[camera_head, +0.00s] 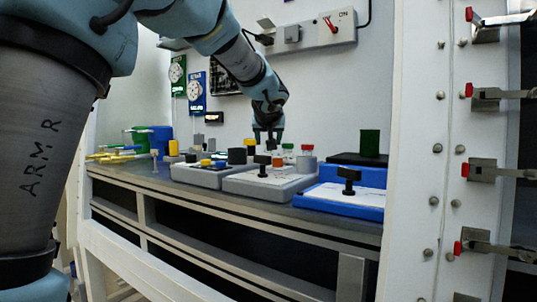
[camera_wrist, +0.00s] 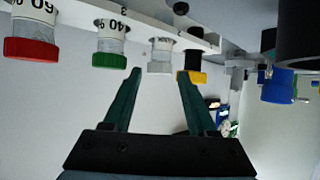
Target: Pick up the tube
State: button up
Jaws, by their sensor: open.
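Several capped tubes hang from the top edge of the upside-down wrist view: a red-capped tube marked 60 % (camera_wrist: 32,40), a green-capped tube marked 40 % (camera_wrist: 110,45), a pale-capped tube (camera_wrist: 160,56) and a black item with a yellow end (camera_wrist: 193,62). I cannot tell which one the task means. My gripper (camera_wrist: 159,74) is open and empty, its fingertips apart on either side of the pale cap's line of sight. In the head view my gripper (camera_head: 268,143) points down over the bench items, near a green cap (camera_head: 287,146) and a red cap (camera_head: 305,147).
Grey instrument boxes (camera_head: 268,184) and a blue box (camera_head: 340,203) with black knobs stand along the bench. A dark green block (camera_head: 370,143) stands at the right. Yellow-handled tools (camera_head: 115,155) lie at the far left. A white frame post (camera_head: 420,150) rises in front at right.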

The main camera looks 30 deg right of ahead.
jog(key=shift+w+d+f, duration=0.25)
jog(key=shift+w+f, duration=0.05)
jog(key=shift+w, duration=0.15)
grip_shut()
